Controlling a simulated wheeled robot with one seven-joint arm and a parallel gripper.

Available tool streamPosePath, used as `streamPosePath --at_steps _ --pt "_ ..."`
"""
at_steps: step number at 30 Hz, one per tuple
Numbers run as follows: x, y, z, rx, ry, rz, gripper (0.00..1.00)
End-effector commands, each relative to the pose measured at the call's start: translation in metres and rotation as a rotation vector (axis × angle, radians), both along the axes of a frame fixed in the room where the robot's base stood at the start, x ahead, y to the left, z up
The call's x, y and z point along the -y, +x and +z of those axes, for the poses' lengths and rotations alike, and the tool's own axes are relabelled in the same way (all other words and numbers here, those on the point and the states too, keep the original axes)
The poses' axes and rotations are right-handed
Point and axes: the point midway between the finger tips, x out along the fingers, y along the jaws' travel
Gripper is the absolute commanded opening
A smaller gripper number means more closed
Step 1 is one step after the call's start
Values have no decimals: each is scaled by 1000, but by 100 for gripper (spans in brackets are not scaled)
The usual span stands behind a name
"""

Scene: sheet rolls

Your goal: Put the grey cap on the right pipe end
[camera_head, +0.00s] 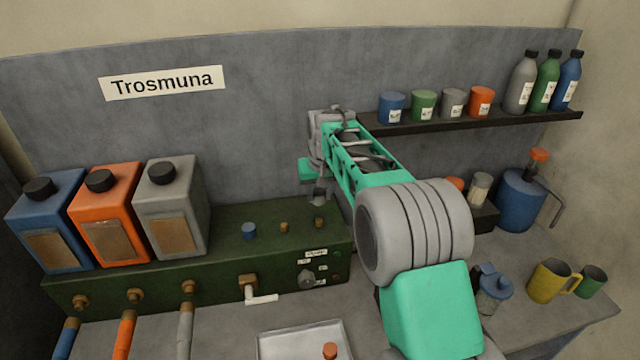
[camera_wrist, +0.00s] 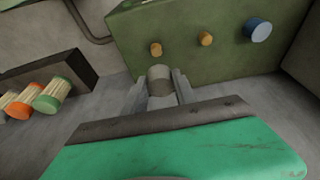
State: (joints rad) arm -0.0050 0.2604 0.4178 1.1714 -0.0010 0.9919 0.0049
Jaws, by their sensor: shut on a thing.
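My gripper (camera_wrist: 160,90) is shut on a grey cap (camera_wrist: 160,78), which sits between the two fingers in the wrist view. The right pipe end (camera_wrist: 156,49) is a bare brass stub on the green box (camera_wrist: 180,20), just beyond the cap in the wrist view. A gap shows between them there. In the head view the right pipe end (camera_head: 320,223) lies just below my gripper (camera_head: 318,198); the cap is hard to make out there. The middle pipe end (camera_head: 284,228) is bare brass too. The left one wears a blue cap (camera_head: 249,231).
Blue, orange and grey canisters (camera_head: 172,210) stand at the left of the box. A shelf (camera_head: 470,122) with cups and bottles runs at the upper right. A tray (camera_head: 270,345) lies in front. A dark rack (camera_wrist: 60,72) with capped jars stands beside the box.

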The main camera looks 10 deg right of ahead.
Motion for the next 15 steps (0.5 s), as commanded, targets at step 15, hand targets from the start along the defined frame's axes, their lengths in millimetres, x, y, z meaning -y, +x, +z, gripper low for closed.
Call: streamPosePath --at_steps 15 --pt "2 -1 -42 0 0 -3 0"
